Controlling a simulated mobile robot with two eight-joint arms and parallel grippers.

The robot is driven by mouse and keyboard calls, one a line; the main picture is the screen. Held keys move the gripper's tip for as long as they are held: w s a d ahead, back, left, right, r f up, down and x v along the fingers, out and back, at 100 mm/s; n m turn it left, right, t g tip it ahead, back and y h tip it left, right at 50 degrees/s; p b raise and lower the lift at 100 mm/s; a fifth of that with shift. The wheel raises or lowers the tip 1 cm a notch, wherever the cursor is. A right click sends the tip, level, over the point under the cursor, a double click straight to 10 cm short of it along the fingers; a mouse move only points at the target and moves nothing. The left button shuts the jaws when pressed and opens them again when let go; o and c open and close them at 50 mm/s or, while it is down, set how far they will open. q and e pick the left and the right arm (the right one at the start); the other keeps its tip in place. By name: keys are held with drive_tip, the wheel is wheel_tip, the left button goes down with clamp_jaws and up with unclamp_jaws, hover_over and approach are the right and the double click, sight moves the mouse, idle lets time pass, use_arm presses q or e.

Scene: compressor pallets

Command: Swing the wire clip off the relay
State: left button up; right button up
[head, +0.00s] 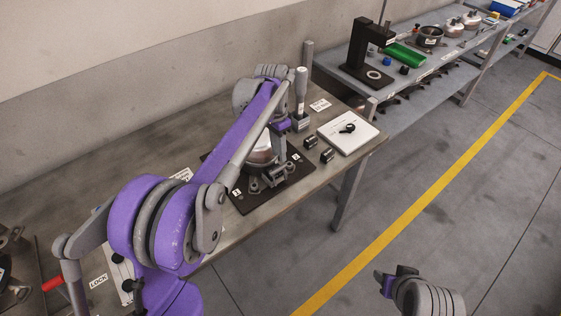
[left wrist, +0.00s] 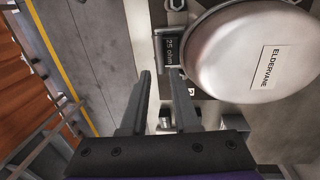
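The compressor (left wrist: 245,50) is a pale metal dome labelled ELDERVANE in the left wrist view. In the head view the compressor (head: 261,150) stands on a dark pallet (head: 247,204), partly hidden by my left arm. A dark block marked "25 ohm" (left wrist: 170,45), apparently the relay, sits against the dome's left side. I cannot make out the wire clip. My left gripper (left wrist: 161,72) is open and empty, its fingertips just short of the block; whether the right finger touches it is unclear. My right gripper (head: 384,283) shows small over the floor; its fingers are unclear.
On the bench, a white pad with a black ring-shaped part (head: 347,128) and two small dark cylinders (head: 319,148) lie right of the pallet. An upright grey tool (head: 301,95) stands behind. A shelf (head: 425,82) with a black press continues right. Floor in front is clear.

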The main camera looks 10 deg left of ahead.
sight(281, 166)
use_arm(q)
drive_tip(key=shift+s+d+f, duration=0.1)
drive_tip(key=shift+d+f, duration=0.05)
drive_tip(key=shift+f, duration=1)
drive_tip(key=shift+d+f, duration=0.1)
drive_tip(key=shift+f, duration=1.05)
clamp_jaws()
